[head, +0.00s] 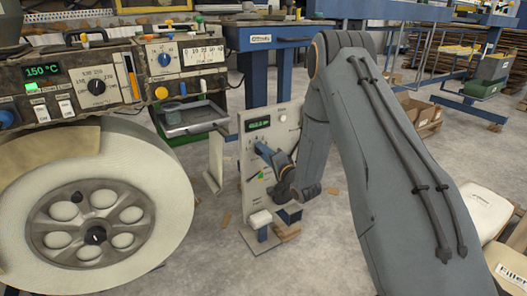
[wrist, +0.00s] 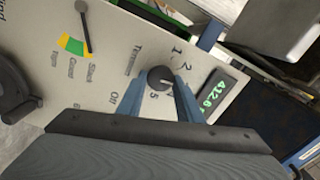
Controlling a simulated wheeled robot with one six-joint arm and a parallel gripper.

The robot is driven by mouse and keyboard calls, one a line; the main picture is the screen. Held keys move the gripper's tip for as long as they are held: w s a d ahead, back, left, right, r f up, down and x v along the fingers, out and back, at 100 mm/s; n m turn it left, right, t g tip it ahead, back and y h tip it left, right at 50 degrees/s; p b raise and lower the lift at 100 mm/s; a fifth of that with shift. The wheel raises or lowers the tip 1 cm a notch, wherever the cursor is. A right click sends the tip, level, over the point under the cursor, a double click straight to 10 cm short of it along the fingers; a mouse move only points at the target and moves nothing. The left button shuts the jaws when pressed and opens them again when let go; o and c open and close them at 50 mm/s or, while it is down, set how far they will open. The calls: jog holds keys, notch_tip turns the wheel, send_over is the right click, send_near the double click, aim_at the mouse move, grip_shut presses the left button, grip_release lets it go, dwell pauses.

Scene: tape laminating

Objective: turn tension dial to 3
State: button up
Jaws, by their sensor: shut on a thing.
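The tension dial (wrist: 158,77) is a small round black knob on a pale upright panel (wrist: 40,45). My gripper (wrist: 162,88) has its two blue fingers on either side of the knob and is shut on it. Marks including 1, 2, 5 and Off surround the dial; I cannot read its setting for sure. In the head view my gripper (head: 264,152) is against the panel (head: 250,192) and hides the dial.
A slack/good/tight gauge (wrist: 74,45) with a dark needle (wrist: 85,28) is beside the dial. A green display (wrist: 212,95) is on the other side. A large white roll (head: 165,200) and a control console (head: 60,95) stand left of the panel.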

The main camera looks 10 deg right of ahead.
jog(key=shift+m, duration=0.6)
jog(key=o, duration=1)
jog(key=shift+s, duration=0.1)
jog(key=p+v, duration=0.1)
jog(key=v, duration=0.6)
jog(key=shift+s+d, duration=0.1)
jog(key=shift+s, duration=0.2)
